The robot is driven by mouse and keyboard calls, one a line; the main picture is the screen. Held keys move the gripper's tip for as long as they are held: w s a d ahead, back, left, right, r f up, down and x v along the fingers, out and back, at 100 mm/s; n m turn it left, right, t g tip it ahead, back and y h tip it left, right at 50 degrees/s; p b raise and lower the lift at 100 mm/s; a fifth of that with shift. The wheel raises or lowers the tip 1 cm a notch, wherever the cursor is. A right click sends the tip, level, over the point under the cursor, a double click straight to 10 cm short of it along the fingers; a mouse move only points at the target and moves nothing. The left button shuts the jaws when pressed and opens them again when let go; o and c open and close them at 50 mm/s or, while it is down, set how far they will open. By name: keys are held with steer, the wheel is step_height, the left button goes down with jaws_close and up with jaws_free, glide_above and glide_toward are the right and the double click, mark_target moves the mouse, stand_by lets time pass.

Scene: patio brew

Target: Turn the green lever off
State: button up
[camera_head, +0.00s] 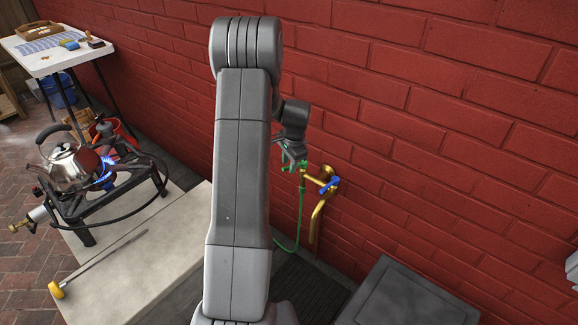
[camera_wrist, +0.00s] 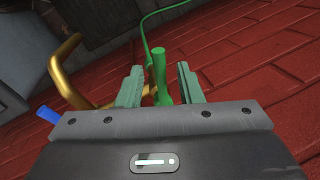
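The green lever (camera_wrist: 160,78) stands between the two fingers of my gripper (camera_wrist: 160,84) in the wrist view, with visible gaps on both sides. My gripper is open around it and does not appear to touch it. In the head view my gripper (camera_head: 292,160) is at the brass tap (camera_head: 317,180) on the brick wall and hides most of the green lever. The blue lever (camera_head: 330,185) sits on the same tap, to the right; its end also shows at the left of the wrist view (camera_wrist: 48,115).
A green hose (camera_head: 300,215) hangs from the tap beside a curved brass spout (camera_head: 317,222). A dark box (camera_head: 405,297) stands below right. At left, a kettle (camera_head: 68,160) sits on a burner stand with a blue flame (camera_head: 105,170). The red brick wall (camera_head: 430,110) is close behind.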

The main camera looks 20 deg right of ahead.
steer(key=shift+w+f, duration=0.1)
steer(key=shift+f, duration=0.45)
jaws_close()
steer(key=shift+s+d+n+y, duration=0.2)
steer(key=shift+s+n, duration=0.25)
steer(key=shift+n, duration=0.4)
steer(key=shift+s+d+n+y, duration=0.15)
steer(key=shift+s+n, duration=0.25)
steer(key=shift+n, duration=0.45)
jaws_free()
